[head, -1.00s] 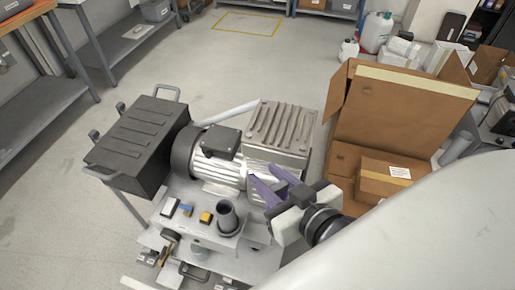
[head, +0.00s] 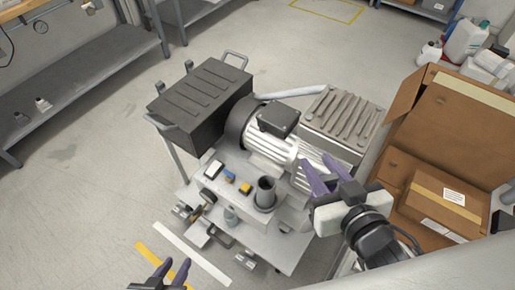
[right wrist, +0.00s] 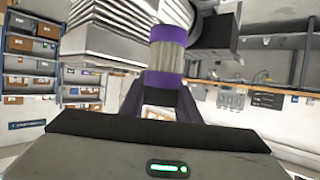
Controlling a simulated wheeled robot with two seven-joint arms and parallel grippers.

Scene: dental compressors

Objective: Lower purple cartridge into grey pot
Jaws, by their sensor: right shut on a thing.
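The dark grey pot (head: 265,194) stands upright with its open top showing, on the light metal plate in front of the motor. My right gripper (head: 318,170) is behind and to the right of the pot, apart from it in the picture. In the right wrist view, its purple fingers are shut on the purple cartridge (right wrist: 167,54), a cylinder with purple bands and a pale ribbed middle. I cannot make out the cartridge in the head view. My left gripper (head: 174,266) is at the bottom edge, fingers apart and empty, away from the pot.
Small yellow (head: 245,188), blue and white-topped blocks sit left of the pot. The silver motor (head: 270,140), black box (head: 202,98) and ribbed metal block (head: 343,118) stand behind. An open cardboard box (head: 440,125) is at right. Floor at left is clear.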

